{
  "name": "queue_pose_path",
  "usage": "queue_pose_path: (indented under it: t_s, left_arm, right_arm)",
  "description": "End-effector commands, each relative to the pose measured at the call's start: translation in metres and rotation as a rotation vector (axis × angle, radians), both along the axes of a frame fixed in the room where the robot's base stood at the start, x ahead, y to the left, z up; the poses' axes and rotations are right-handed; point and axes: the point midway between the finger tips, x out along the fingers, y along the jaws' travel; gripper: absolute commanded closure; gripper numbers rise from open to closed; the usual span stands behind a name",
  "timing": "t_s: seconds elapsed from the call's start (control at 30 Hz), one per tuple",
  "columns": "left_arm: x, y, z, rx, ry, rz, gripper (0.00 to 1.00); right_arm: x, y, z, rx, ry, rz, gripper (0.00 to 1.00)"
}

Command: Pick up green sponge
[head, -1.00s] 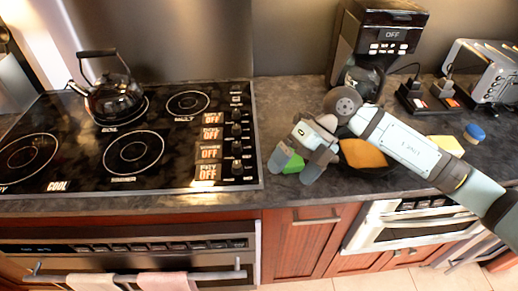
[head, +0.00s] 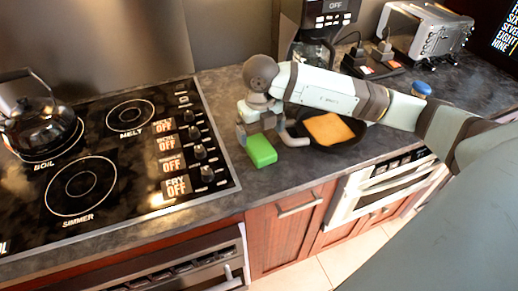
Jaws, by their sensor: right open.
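The green sponge (head: 261,151) is a small bright block on the dark counter, just right of the stove. My right gripper (head: 268,137) is open, with its fingers apart just behind the sponge in the head view. The sponge shows at the near side of the gap between the fingers. I cannot tell whether the fingers touch it. My left gripper is not in view.
A black pan (head: 348,143) holding a flat orange-yellow piece (head: 328,129) is close to the right of the gripper. The stove (head: 105,160) with a kettle (head: 40,128) is left. A coffee maker (head: 315,20) and toaster (head: 425,32) stand behind.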

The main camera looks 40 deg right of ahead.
Motion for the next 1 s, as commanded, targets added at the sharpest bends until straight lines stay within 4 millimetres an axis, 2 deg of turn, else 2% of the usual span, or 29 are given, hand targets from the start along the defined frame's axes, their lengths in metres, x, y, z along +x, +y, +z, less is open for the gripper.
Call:
queue_pose_path:
  t_s: [0.27,0.5,0.77,0.9,1.0]
  left_arm:
    - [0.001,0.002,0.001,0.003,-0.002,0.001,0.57]
    - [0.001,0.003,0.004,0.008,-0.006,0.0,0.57]
    - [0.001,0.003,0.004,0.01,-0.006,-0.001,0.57]
    - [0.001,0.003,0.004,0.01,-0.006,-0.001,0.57]
    - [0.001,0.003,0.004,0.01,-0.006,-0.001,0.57]
  right_arm:
    - [0.0,0.0,-0.018,0.001,0.002,0.0,0.04]
    - [0.0,0.001,-0.054,0.002,0.004,0.001,0.04]
    - [0.0,0.001,-0.059,0.001,0.0,0.001,0.04]
    - [0.0,0.001,-0.058,0.001,0.0,0.001,0.36]
    - [0.0,0.001,-0.058,0.001,0.0,0.001,0.57]
